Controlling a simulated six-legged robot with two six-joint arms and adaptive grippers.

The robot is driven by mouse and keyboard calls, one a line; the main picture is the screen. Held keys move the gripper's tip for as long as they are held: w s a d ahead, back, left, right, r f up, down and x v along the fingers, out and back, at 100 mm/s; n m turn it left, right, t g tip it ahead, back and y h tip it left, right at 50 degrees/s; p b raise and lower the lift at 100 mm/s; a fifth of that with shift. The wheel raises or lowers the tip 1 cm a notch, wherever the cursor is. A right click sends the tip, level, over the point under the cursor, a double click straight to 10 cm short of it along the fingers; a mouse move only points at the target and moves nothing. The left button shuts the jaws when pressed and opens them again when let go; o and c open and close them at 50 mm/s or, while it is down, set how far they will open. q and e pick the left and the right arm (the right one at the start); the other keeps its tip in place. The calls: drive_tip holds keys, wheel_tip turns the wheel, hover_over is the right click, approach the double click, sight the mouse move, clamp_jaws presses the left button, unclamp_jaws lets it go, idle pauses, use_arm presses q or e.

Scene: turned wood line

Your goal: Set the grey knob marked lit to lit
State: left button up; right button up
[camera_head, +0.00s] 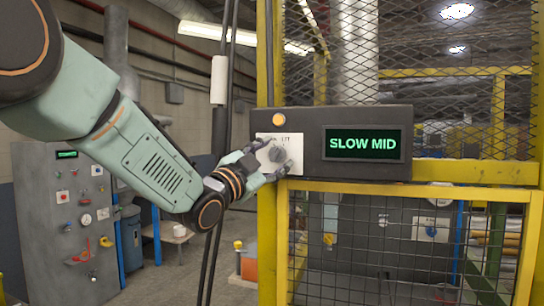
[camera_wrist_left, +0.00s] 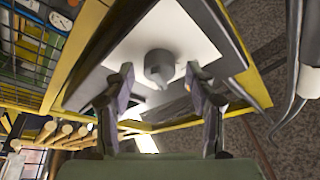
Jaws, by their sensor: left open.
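The grey knob (camera_head: 277,154) sits on a pale plate (camera_head: 295,146) at the left end of a dark control box. The plate's lettering is partly hidden, so I cannot read the knob's setting. My left gripper (camera_head: 269,161) comes in from the left and is open close to the knob. In the left wrist view the knob (camera_wrist_left: 159,66) shows between and just beyond the two spread fingertips (camera_wrist_left: 160,73), with a gap on each side. It has a pointed edge towards the lower right there. My right gripper is not in view.
The control box (camera_head: 365,115) has an amber lamp (camera_head: 279,119) and a green display (camera_head: 363,143) reading SLOW MID. It is mounted on a yellow frame (camera_head: 267,220) with mesh panels. Dark cables hang beside my arm. A grey panel (camera_head: 45,215) with several controls stands at the left.

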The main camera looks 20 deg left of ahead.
use_arm(q)
drive_tip(key=shift+f, duration=0.1)
drive_tip(key=shift+s+a+f, duration=0.1)
drive_tip(key=shift+a, duration=0.05)
drive_tip(key=v, duration=1.1)
drive_tip(key=shift+s, duration=0.5)
drive_tip(key=shift+w, duration=0.15)
